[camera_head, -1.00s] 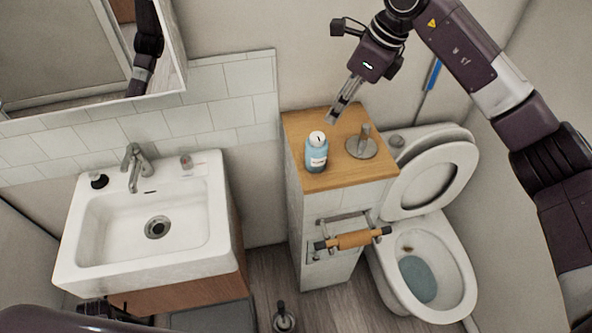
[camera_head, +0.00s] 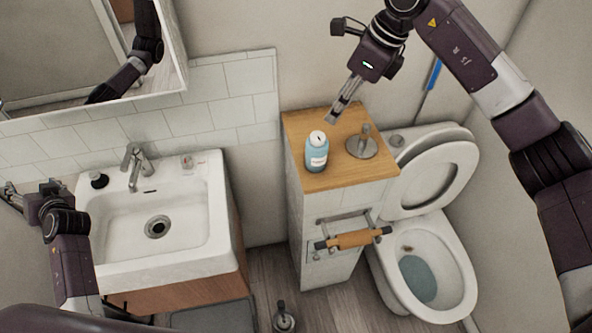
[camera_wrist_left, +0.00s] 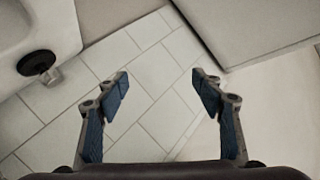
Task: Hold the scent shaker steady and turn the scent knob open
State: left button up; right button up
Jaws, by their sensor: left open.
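The scent shaker, a light blue bottle (camera_head: 316,157) with a white label, stands upright on the wooden cabinet top (camera_head: 335,180). Its white round top (camera_head: 317,138), apparently the scent knob, has a dark mark. My right gripper (camera_head: 333,117) points down behind and slightly right of the bottle, apart from it; whether its fingers are parted is unclear. My left gripper (camera_head: 12,190) is at the far left beside the sink, far from the bottle. In the left wrist view its blue-padded fingers (camera_wrist_left: 162,88) are open and empty, with wall tiles beyond.
A metal stand (camera_head: 362,146) is right of the bottle. The sink (camera_head: 215,215) with its faucet (camera_head: 137,165) and a dark round item (camera_head: 98,180) is at left. A paper-roll holder (camera_head: 353,239) juts from the cabinet front. The toilet (camera_head: 430,265) is right. A mirror cabinet (camera_head: 75,55) hangs upper left.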

aim_at(309, 160)
pick_arm(q)
jog(key=w+d+r+m+t+h, duration=0.2)
jog(key=w+d+r+t+h, duration=0.15)
jog(key=w+d, duration=0.55)
jog(key=w+d+r+m+t+h, duration=0.25)
jog(key=w+d+t+h, duration=0.2)
jog(key=d, duration=0.85)
jog(key=w+d+r+m+t+h, duration=0.25)
jog(key=w+d, duration=0.45)
jog(key=d, duration=0.4)
jog(key=s+d+f+m+g+h, duration=0.1)
jog(key=s+d+f+h, duration=0.1)
jog(key=d, duration=0.9)
jog(key=s+d+f+m+g+h, duration=0.1)
jog(key=s+d+f+m+h, duration=0.1)
jog(key=d+h, duration=0.5)
jog(key=s+d+f+m+g+h, duration=0.1)
jog(key=s+d+f+h, duration=0.3)
jog(key=d, duration=1.2)
jog(key=shift+s+d+m+h, duration=0.1)
jog(key=shift+s+m+h, duration=0.35)
jog(key=shift+s, duration=0.3)
jog(key=x, duration=0.7)
jog(key=shift+w+d, duration=0.25)
jog(key=shift+w, duration=0.05)
